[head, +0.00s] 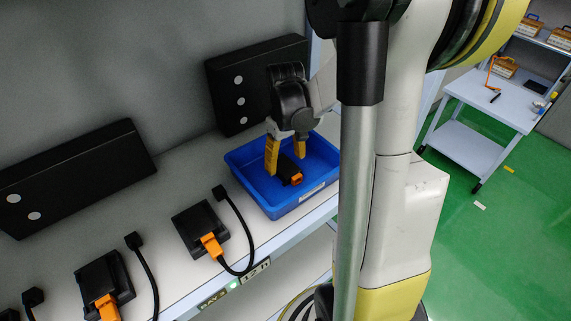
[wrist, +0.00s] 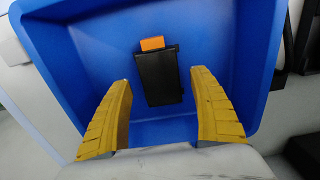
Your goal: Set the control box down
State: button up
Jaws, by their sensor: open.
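The control box (wrist: 161,78) is a small black box with an orange end (wrist: 152,43). It lies in the blue tray (wrist: 215,12), on the tray floor as far as I can tell. In the head view the control box (head: 287,166) shows between the yellow fingers, its orange end toward the front. My gripper (head: 286,162) is over the blue tray (head: 276,212), fingers pointing down. In the wrist view my gripper (wrist: 160,110) is open, with one finger on each side and clear gaps to the box. Nothing is held.
On the bench left of the tray stand black units with orange plugs and cables, the nearest one (head: 200,229) close to the tray. A black panel (head: 250,84) stands behind the tray. A white cart (head: 490,105) stands at the right on green floor.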

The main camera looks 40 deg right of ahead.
aim_at(285, 167)
notch_tip(285, 167, up, 9)
jog(key=p, duration=0.3)
jog(key=s+a+r+t, duration=0.3)
jog(key=a, duration=0.7)
jog(key=s+a+r+t, duration=0.3)
jog(key=a+r+t, duration=0.1)
jog(key=a, duration=0.6)
jog(key=shift+s+n, duration=0.3)
jog(key=shift+s, duration=0.1)
